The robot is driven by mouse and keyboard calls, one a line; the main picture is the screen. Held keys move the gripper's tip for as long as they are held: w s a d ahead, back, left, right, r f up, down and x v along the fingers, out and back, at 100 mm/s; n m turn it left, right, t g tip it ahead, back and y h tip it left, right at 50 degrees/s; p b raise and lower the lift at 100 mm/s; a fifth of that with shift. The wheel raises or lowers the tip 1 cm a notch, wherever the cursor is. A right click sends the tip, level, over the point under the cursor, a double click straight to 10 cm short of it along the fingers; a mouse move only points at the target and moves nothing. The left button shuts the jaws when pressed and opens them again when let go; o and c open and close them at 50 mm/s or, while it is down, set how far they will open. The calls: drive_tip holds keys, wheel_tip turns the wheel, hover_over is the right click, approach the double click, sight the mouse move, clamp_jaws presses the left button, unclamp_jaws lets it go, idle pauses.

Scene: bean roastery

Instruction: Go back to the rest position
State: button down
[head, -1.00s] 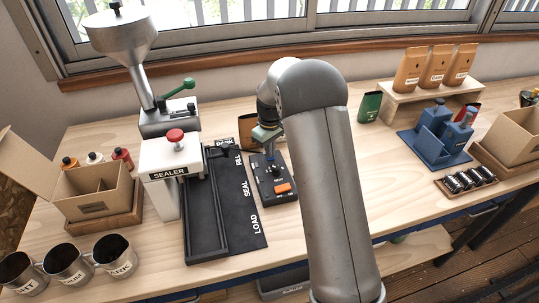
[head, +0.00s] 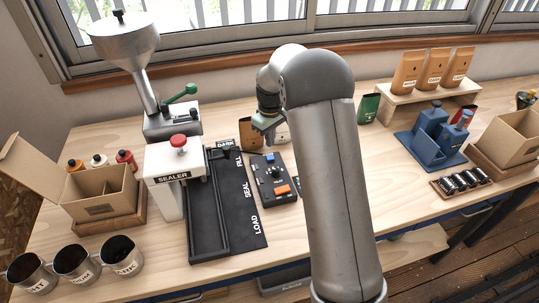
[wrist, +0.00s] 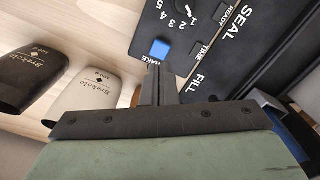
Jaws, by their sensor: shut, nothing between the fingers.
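My gripper (wrist: 158,88) is shut and empty in the wrist view, its fingertips pointing toward the black control box. In the head view my gripper (head: 268,135) shows only partly, above the back of that box and beside my arm. The control box (head: 283,203) lies on the bench right of the sealer, with a dial, an orange button and a blue button (wrist: 160,49). The fingertips appear just below the blue button in the wrist view; I cannot tell the exact gap from it.
Two Brekolo bags (wrist: 85,103) stand near my gripper. A blue fixture (head: 430,150) and shelf with bags (head: 395,88) are at right. Cups (head: 75,262) stand front left.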

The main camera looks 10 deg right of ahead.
idle(0.7)
drive_tip(key=s+r+m, duration=0.2)
drive_tip(key=s+r, duration=0.4)
drive_tip(key=s, duration=0.6)
drive_tip(key=s+r+m, duration=0.3)
drive_tip(key=s+r, duration=0.2)
drive_tip(key=s, duration=0.8)
drive_tip(key=s+f+m+t, duration=0.1)
drive_tip(key=s+f, duration=0.1)
drive_tip(key=s, duration=0.9)
drive_tip(key=shift+s+m, duration=0.2)
drive_tip(key=shift+m, duration=0.1)
